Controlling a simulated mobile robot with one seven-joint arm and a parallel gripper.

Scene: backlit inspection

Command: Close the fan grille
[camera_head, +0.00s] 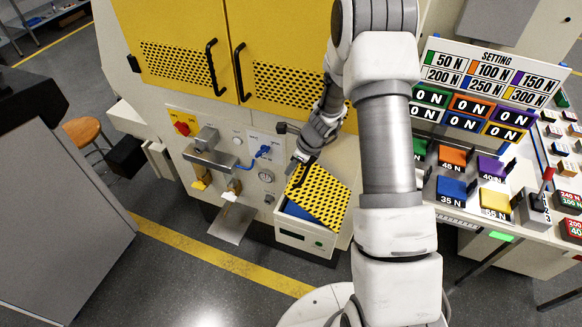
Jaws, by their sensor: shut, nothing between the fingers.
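The fan grille (322,197) is a yellow panel with black holes, low on the front of the machine. It stands tilted out from its white housing (303,237), and a strip of blue (297,211) shows between the two. A small black handle (303,177) is at the grille's upper left corner. My gripper (298,161) is shut and empty, just above that corner. I cannot tell whether its fingertips touch the grille or the handle.
Left of the grille are a gauge (266,177), a blue valve handle (263,152) and a metal fixture (212,157). Yellow doors (180,45) with black handles are above. A table with colored weight blocks (452,188) is at right. Floor in front is clear.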

